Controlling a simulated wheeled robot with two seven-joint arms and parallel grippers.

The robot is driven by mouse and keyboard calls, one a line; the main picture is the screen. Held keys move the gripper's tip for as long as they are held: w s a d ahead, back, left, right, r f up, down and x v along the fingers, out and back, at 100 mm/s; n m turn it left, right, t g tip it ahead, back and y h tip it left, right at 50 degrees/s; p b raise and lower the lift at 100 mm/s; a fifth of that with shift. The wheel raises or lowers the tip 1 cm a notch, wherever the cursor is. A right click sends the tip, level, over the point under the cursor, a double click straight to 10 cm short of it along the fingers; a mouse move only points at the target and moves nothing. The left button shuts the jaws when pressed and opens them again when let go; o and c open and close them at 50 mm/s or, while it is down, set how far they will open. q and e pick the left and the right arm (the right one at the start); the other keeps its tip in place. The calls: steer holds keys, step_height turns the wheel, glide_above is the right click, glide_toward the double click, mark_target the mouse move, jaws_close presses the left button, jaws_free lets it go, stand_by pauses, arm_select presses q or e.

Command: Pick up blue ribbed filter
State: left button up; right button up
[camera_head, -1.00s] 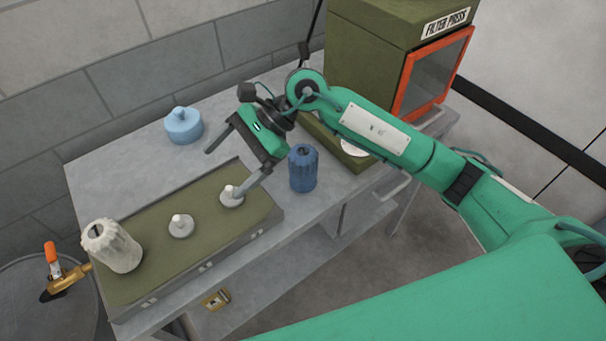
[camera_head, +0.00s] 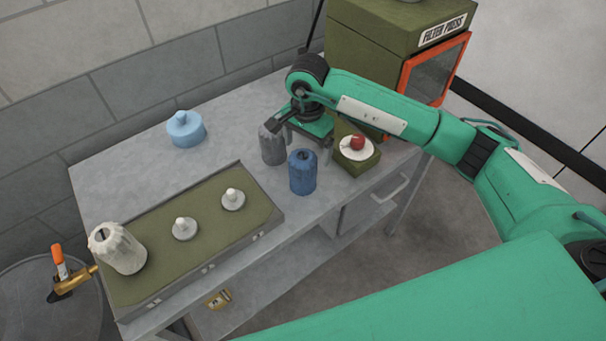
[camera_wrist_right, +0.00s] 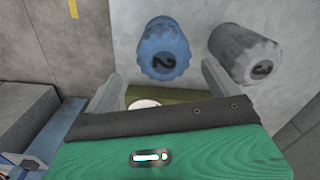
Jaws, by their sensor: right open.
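The blue ribbed filter (camera_head: 303,172) stands upright on the grey bench near its front edge, in the middle of the head view. It also shows in the right wrist view (camera_wrist_right: 164,50), ahead of and between the fingers, with a dark mark on its top. My right gripper (camera_head: 306,145) is open and empty, just behind and to the right of the blue filter in the head view. It also shows in the right wrist view (camera_wrist_right: 160,85). The filter appears apart from both fingers. My left gripper is not in view.
A grey ribbed filter (camera_head: 271,146) stands close behind the blue one. A green block (camera_head: 356,182) with a white disc and red knob is to the right. A green tray (camera_head: 160,260) with pegs and a white filter (camera_head: 117,249) lies left. A light blue lidded pot (camera_head: 186,128) stands behind.

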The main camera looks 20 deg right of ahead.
mark_target(303, 155)
steer(key=shift+f, duration=0.55)
steer(key=shift+a+f+p, duration=0.15)
steer(key=shift+f+p, duration=0.05)
steer(key=shift+p, duration=0.15)
steer(key=f+p, duration=0.1)
steer(key=f, duration=0.1)
steer(key=f+p, duration=0.1)
steer(key=f, duration=0.1)
steer(key=shift+a+p, duration=0.3)
steer(key=shift+a, duration=0.05)
steer(key=shift+f, duration=0.45)
steer(key=c, duration=1.4)
steer(key=shift+w, duration=0.1)
steer(key=shift+c, duration=0.5)
steer(key=shift+r, duration=0.15)
